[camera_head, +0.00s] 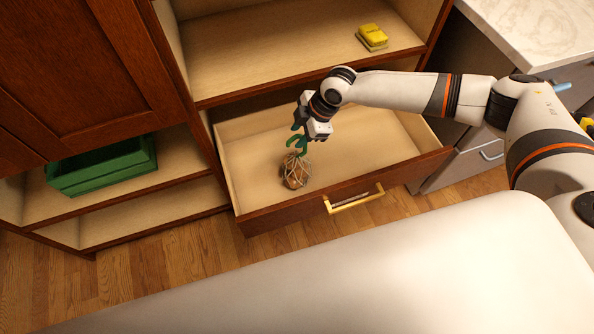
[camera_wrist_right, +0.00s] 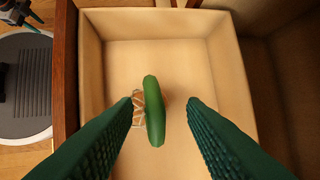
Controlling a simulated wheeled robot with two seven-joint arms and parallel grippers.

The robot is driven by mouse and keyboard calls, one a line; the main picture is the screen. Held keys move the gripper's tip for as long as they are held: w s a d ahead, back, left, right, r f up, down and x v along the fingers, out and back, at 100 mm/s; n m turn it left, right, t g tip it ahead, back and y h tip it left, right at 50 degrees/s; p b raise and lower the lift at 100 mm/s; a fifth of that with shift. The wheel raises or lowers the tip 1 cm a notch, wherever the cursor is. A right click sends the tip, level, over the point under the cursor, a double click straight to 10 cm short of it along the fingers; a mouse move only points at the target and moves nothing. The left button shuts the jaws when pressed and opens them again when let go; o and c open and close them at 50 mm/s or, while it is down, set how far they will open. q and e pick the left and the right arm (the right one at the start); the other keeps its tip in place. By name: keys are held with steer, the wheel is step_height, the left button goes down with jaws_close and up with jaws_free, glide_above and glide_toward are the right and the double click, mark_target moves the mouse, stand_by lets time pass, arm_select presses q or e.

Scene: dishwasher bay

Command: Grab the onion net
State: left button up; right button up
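The onion net (camera_head: 294,172), a brown bundle in pale mesh, lies in the open drawer near its left front corner. My right gripper (camera_head: 297,142) points down over the net. In the wrist view its two green fingers (camera_wrist_right: 163,102) are wide apart, on either side of the green piece, with gaps on both sides. Part of what looks like my left gripper (camera_wrist_right: 17,14) shows at the top left corner there; its opening is unclear.
A green crate (camera_head: 103,168) stands on a shelf at left. A marble counter (camera_head: 535,28) is at upper right.

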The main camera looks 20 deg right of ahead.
steer(key=x, duration=0.3)
steer(key=shift+f, duration=0.3)
steer(key=shift+s, duration=0.1)
steer(key=shift+c, duration=0.2)
jaws_close()
steer(key=shift+a+r, duration=0.1)
stand_by(0.8)
